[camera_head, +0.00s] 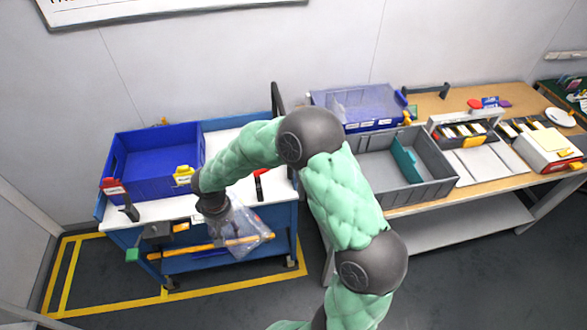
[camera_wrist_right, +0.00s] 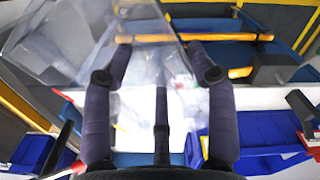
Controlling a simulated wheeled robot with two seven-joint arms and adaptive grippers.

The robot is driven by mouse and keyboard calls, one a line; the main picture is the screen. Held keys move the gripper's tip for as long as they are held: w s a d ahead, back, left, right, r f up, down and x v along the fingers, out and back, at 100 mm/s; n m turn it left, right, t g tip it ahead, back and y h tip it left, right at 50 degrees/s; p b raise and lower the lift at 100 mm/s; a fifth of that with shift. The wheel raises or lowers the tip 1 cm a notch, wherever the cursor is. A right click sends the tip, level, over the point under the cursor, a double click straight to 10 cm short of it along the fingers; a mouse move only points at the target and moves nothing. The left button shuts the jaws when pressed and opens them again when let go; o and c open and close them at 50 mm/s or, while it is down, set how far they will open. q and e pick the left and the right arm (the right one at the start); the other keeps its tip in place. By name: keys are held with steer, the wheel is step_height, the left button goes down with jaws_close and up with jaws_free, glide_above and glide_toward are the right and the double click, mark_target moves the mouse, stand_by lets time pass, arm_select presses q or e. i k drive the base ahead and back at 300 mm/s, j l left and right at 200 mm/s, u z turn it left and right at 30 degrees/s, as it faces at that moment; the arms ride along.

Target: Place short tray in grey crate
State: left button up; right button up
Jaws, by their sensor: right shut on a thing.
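My right gripper (camera_head: 216,210) is over the front edge of the blue cart. It is shut on a clear, see-through plastic tray (camera_head: 247,232), which I take to be the short tray. The tray hangs tilted from the fingers, and its far outline is hard to make out. In the right wrist view the fingers (camera_wrist_right: 160,78) reach toward the clear tray (camera_wrist_right: 88,35), which fills the upper left. The grey crate (camera_head: 433,196) stands on the wooden bench to the right, apart from the gripper, with a teal divider or part inside. My left gripper is not in view.
A blue bin (camera_head: 150,188) sits on the cart's white top (camera_head: 245,212). A blue bin with a clear cover (camera_head: 362,108) stands behind the grey crate. White trays with cells (camera_head: 482,165) lie right of it. My arm partly covers the crate's left side.

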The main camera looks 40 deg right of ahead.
mark_target(377, 178)
steer(key=k+l, duration=1.1)
steer(key=l, duration=0.25)
